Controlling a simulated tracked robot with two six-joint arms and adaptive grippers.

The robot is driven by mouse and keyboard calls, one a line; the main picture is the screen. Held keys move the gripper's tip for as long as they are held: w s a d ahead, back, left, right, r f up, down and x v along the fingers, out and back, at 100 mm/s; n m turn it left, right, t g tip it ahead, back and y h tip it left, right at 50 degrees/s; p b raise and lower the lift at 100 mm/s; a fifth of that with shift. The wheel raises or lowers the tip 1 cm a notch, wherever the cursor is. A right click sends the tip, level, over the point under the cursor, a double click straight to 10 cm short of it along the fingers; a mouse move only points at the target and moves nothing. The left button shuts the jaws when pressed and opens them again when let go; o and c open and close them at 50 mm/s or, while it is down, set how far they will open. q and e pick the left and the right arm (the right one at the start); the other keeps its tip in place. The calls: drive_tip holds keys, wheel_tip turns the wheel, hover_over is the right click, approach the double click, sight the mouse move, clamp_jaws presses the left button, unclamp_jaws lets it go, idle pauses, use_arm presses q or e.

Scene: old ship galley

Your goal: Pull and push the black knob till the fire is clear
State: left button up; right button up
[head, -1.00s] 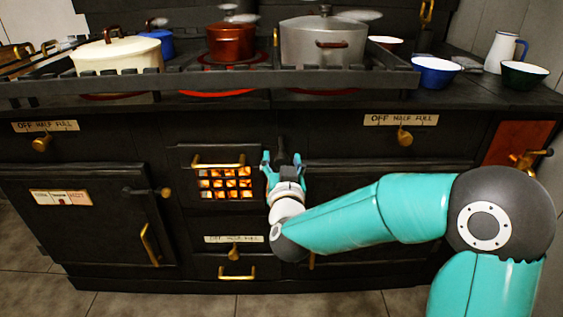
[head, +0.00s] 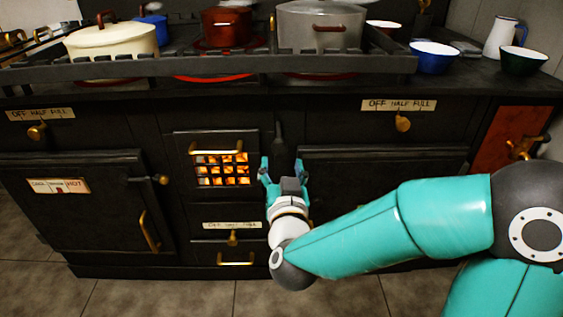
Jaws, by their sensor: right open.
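The black knob (head: 279,132) is a small dark upright piece on the stove front, just right of the fire grate. My right gripper (head: 283,168) is open and empty, its teal fingertips just below the knob in the picture. I see a gap between them and the knob, but the depth is hard to tell. The fire (head: 223,170) glows orange and white behind the barred grate. My left gripper is not in view.
A rail (head: 200,67) runs along the stove's front edge, with a cream pot (head: 112,42), a red pot (head: 227,27) and a grey pot (head: 320,30) behind it. Brass handles and knobs stick out around the grate. Bowls stand at the right.

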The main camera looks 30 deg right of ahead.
drive_tip(key=shift+c, duration=0.2)
drive_tip(key=shift+m, duration=0.3)
drive_tip(key=c, duration=0.5)
drive_tip(key=shift+d+m, duration=0.15)
drive_tip(key=shift+m, duration=0.45)
drive_tip(key=c, duration=0.3)
drive_tip(key=m, duration=0.1)
drive_tip(key=s+d+m+h, duration=0.1)
drive_tip(key=m, duration=0.1)
drive_tip(key=d+m+g, duration=0.1)
drive_tip(key=m, duration=0.1)
drive_tip(key=shift+s+h, duration=0.3)
drive_tip(key=shift+h, duration=0.1)
clamp_jaws()
drive_tip(key=m+b, duration=0.1)
drive_tip(key=m, duration=1)
approach(275, 150)
drive_tip(key=shift+g, duration=0.3)
drive_tip(key=b+x, duration=0.2)
drive_tip(key=x, duration=0.3)
drive_tip(key=shift+w+d+r, duration=0.1)
drive_tip(key=shift+w+d, duration=0.05)
drive_tip(key=shift+w, duration=0.15)
drive_tip(key=shift+b+x, duration=0.35)
drive_tip(key=shift+x, duration=0.45)
